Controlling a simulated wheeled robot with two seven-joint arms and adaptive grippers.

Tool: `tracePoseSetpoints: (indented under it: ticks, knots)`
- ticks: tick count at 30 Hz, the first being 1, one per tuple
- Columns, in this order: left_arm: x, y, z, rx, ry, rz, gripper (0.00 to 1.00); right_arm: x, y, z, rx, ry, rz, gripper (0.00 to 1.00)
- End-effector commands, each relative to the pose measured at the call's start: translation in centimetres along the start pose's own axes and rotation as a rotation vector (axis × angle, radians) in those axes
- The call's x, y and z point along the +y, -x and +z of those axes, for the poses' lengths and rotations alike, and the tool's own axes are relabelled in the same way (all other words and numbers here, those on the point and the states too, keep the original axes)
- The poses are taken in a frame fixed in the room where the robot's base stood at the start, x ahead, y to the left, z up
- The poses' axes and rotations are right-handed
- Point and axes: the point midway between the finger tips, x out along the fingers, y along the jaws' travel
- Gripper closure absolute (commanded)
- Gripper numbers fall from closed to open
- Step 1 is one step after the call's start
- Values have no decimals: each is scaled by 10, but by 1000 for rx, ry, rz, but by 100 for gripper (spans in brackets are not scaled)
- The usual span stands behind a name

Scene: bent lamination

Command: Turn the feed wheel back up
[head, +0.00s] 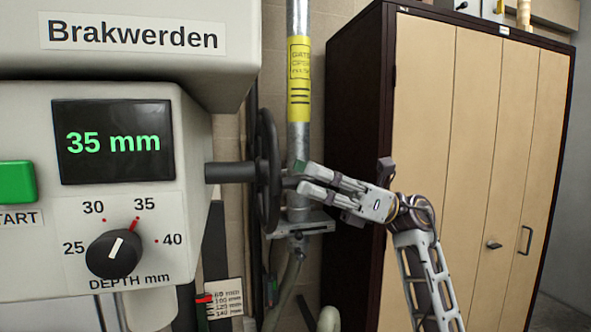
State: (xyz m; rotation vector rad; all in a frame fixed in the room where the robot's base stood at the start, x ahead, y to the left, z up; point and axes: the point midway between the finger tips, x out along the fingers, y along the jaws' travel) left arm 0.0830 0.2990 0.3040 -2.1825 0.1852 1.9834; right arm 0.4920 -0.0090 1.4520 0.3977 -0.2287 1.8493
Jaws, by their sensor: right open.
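The black feed wheel (267,172) is seen nearly edge-on, on a dark shaft that comes out of the right side of the beige machine. The machine's display (113,142) reads 35 mm in green. My right gripper (303,178) comes in from the right at the wheel's near-right side. Its two fingers are apart and point left at the wheel. A short grey piece, perhaps the wheel's handle, shows at the fingertips; I cannot tell whether they touch it. My left gripper is out of view.
A depth knob (114,254) and a green start button (17,182) are on the machine's front. A grey pipe (298,130) with a yellow label stands behind the wheel. A tall cabinet (470,130) with closed tan doors stands behind my right arm.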

Motion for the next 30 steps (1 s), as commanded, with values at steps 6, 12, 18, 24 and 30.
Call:
tracePoseSetpoints:
  ticks: [6, 12, 18, 24, 30]
  knots:
    - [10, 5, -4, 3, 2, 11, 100, 0, -22, 1, 0, -1, 1, 54]
    - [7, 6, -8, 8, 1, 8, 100, 0, -27, 0, 0, 0, 0, 54]
    - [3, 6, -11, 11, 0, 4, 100, 0, -28, 0, 0, 0, -1, 54]
    - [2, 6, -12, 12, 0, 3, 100, 0, -27, 0, 0, 0, 0, 73]
    - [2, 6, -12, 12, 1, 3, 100, 0, -27, 0, 0, 0, 0, 99]
